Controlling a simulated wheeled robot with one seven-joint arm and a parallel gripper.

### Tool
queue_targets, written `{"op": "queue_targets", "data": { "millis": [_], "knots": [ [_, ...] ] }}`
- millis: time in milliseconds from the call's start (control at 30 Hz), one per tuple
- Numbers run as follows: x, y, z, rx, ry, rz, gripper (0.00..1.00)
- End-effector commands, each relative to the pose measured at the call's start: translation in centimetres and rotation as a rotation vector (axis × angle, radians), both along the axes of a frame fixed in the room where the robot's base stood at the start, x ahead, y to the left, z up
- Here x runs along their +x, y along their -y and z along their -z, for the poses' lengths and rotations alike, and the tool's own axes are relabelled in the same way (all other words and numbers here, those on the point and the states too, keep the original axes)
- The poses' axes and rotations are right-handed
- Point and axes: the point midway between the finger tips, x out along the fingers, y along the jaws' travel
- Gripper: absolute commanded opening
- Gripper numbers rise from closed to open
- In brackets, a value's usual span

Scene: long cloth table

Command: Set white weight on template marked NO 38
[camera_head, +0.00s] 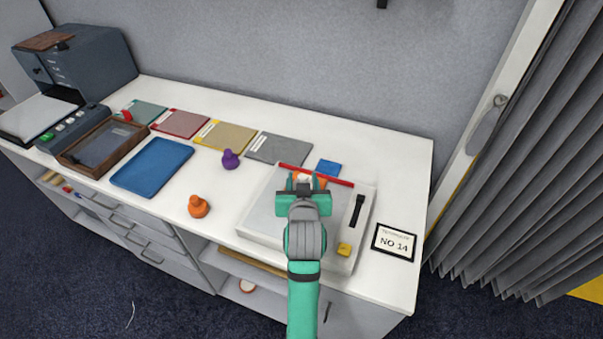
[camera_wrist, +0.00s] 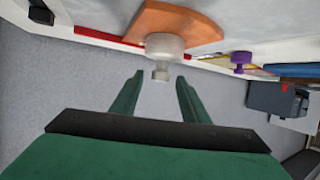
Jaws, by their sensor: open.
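My gripper (camera_head: 303,182) is open above the pale board (camera_head: 262,215) at the right of the table. In the wrist view its two fingers (camera_wrist: 160,77) point at a white weight (camera_wrist: 165,45) with a small knob. The knob lies in line with the gap between the fingertips, and I cannot tell whether it is between them. The weight stands on an orange piece (camera_wrist: 205,27). In the head view my gripper mostly hides both. The only mark I can read is NO 14, on a framed sign (camera_head: 394,242); no NO 38 is legible.
A purple weight (camera_head: 230,160) and an orange weight (camera_head: 198,207) stand left of the board. Green, red, yellow and grey (camera_head: 277,148) sheets line the back. A blue pad (camera_head: 152,166) and a brown tray (camera_head: 100,148) are left. The board carries a red strip (camera_head: 335,178) and a black bar (camera_head: 357,210).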

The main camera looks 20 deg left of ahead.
Motion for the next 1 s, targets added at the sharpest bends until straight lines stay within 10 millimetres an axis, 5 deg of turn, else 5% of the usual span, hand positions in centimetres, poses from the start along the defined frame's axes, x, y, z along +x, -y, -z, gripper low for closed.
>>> {"op": "queue_targets", "data": {
  "millis": [400,1000],
  "knots": [
    [-5.0,1.9,-2.2,0.0,0.0,0.0,0.41],
    [-5.3,2.0,-2.3,0.0,0.0,0.0,0.41]
  ]
}}
